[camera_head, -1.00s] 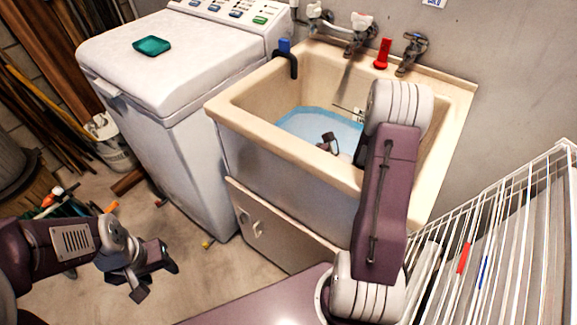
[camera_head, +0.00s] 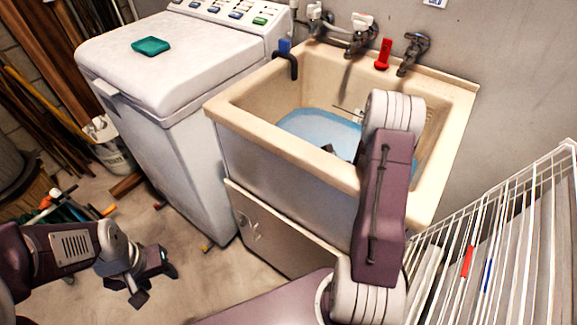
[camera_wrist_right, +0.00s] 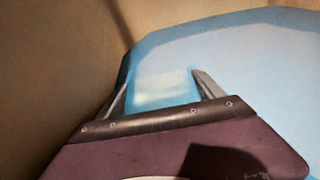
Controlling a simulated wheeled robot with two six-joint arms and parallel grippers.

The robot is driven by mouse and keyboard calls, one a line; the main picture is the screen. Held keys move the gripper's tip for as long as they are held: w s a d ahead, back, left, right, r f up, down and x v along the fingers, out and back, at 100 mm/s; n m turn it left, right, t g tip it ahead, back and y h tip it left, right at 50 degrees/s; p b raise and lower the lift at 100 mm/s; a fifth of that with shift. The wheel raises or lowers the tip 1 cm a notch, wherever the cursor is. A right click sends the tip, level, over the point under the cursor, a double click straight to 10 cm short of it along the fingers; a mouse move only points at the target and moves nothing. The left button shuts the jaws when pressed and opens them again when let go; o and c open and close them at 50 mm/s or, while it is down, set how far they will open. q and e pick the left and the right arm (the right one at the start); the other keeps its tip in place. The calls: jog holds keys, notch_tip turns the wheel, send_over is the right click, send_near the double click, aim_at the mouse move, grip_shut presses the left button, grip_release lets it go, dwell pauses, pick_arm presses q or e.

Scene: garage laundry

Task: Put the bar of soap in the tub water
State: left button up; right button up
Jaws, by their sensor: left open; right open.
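The tub (camera_head: 262,134) is a cream sink with light blue water (camera_head: 315,127) in its bottom. In the right wrist view a pale, blurred block, which looks like the bar of soap (camera_wrist_right: 162,88), lies in the blue water (camera_wrist_right: 245,65) between and beyond the fingers of my right gripper (camera_wrist_right: 160,84). The fingers are apart and do not grip it. In the head view my right forearm reaches into the tub and hides most of that gripper and the soap. My left gripper (camera_head: 152,278) is open and empty above the floor at the lower left.
A white washer (camera_head: 120,75) with a teal dish-like item (camera_head: 151,46) on its lid stands left of the tub. Taps (camera_head: 360,35) and a red object (camera_head: 383,54) are at the tub's back. A white wire rack (camera_head: 500,225) stands at the right.

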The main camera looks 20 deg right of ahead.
jog(key=p+v, duration=0.1)
jog(key=v, duration=0.5)
jog(key=shift+s+d+r+p, duration=0.15)
jog(key=shift+s+r+p, duration=0.05)
jog(key=shift+r+p, duration=0.1)
jog(key=shift+s+d, duration=0.15)
jog(key=shift+s, duration=0.25)
